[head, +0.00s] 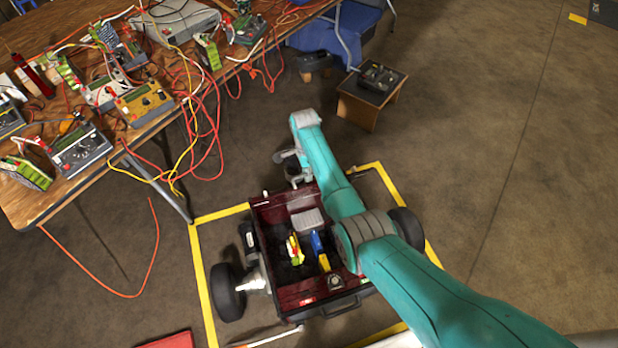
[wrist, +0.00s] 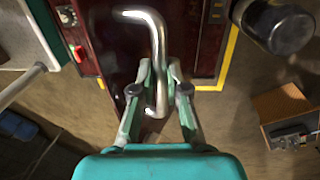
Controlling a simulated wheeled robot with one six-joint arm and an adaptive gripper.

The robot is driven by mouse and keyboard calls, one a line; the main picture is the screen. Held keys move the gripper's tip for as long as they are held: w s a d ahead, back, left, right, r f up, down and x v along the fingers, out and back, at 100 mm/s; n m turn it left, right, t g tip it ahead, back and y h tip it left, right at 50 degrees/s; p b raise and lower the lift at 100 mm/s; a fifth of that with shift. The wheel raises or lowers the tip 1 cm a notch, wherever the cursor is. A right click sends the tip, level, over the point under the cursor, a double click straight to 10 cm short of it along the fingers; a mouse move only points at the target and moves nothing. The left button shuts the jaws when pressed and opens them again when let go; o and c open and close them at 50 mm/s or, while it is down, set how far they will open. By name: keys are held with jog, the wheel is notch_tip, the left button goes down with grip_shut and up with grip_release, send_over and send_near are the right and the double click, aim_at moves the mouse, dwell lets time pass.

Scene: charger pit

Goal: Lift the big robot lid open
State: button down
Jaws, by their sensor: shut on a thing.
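The big robot (head: 300,292) is a dark red, box-shaped body on black wheels. Its top shows an open bay holding a green-yellow item (head: 295,250), a blue-yellow item (head: 319,250) and a grey block (head: 307,221). My gripper (head: 290,166) is at the far side of the body, partly hidden by its own wrist. In the wrist view my gripper (wrist: 160,75) is shut around a bent silver handle (wrist: 152,20) in front of a dark red panel (wrist: 112,35). I cannot tell for sure how far the lid is raised.
Yellow tape (head: 203,283) frames the robot on the floor. A cluttered table (head: 40,205) with electronics and hanging cables is at the left. A small wooden stand (head: 358,108) with a dark device is behind.

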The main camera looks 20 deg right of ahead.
jog(key=shift+s+f, duration=0.2)
jog(key=shift+f, duration=0.1)
jog(key=c, duration=1.2)
grip_release()
jog(key=shift+w, duration=0.15)
jog(key=shift+r, duration=0.15)
jog(key=shift+r, duration=0.25)
jog(key=r, duration=0.3)
jog(key=w+r, duration=0.1)
jog(key=r, duration=0.7)
jog(key=shift+w+r, duration=0.15)
